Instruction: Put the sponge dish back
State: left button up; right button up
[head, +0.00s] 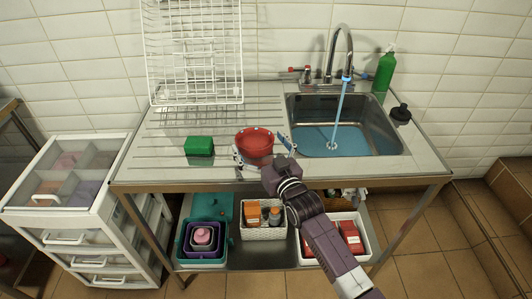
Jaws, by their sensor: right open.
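A red round dish (255,144), which looks like the sponge dish, stands on the metal draining board, left of the sink basin. A green block like a sponge (199,146) lies apart from it to the left. My right gripper (262,151) reaches in from the front right. Its open fingers are on either side of the red dish, and I cannot tell whether they touch it. The near lower part of the dish is partly hidden by the gripper. My left gripper is not in view.
Water runs from the tap (344,45) into the basin (375,130). A white wire rack (195,50) stands at the back left. A green bottle (385,70) and a black item (400,114) are at the right. Bins stand on the shelf below.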

jog(key=v, duration=1.2)
jog(key=shift+b, duration=0.3)
